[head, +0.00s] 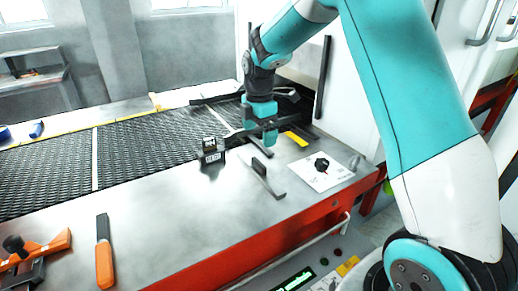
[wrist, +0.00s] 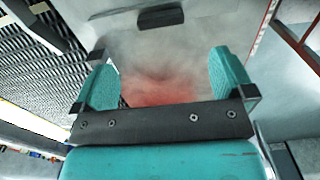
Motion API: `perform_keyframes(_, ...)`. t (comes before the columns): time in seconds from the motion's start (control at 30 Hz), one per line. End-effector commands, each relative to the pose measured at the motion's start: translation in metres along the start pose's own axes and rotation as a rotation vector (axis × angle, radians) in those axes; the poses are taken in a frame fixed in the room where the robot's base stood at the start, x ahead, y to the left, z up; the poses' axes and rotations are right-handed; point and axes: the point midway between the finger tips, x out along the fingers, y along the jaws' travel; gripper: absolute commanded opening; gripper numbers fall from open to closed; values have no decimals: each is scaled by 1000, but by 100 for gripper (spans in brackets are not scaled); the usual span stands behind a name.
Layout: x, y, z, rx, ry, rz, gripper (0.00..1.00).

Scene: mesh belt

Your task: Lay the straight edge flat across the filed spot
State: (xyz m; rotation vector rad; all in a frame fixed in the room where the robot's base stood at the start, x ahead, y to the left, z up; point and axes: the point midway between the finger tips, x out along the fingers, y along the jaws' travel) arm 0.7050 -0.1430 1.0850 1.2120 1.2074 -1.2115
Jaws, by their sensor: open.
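My gripper (head: 262,138) is above the metal ledge beside the belt, with its jaws pointing down. In the wrist view its two teal fingers (wrist: 166,82) are spread apart with nothing between them. A dark straight bar (head: 263,176), perhaps the straight edge, lies on the ledge just below and in front of the gripper. A dark bar-shaped piece (wrist: 160,17) shows beyond the fingers in the wrist view; I cannot tell if it is the same one. No filed spot is clearly visible. A blurred reddish patch shows on the metal between the fingers.
A small black block (head: 212,151) stands left of the gripper at the mesh belt's edge (head: 60,180). A white card with a black knob (head: 322,165) lies at right. A file with an orange handle (head: 105,262) and an orange tool (head: 45,248) lie at lower left.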

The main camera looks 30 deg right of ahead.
Motion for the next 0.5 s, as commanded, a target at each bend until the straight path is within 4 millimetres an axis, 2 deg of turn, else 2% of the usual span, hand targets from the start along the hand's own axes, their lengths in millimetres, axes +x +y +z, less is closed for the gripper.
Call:
perform_keyframes(0.13,-15,-6,-8,21,7,6,100)
perform_keyframes(0.27,-42,-38,-47,143,53,28,100)
perform_keyframes(0.37,-65,-89,-92,307,121,31,100)
perform_keyframes(0.4,-73,-113,-109,381,153,25,100)
perform_keyframes(0.47,-82,-151,-132,493,199,6,100)
perform_keyframes(0.5,-86,-176,-144,563,227,-13,100)
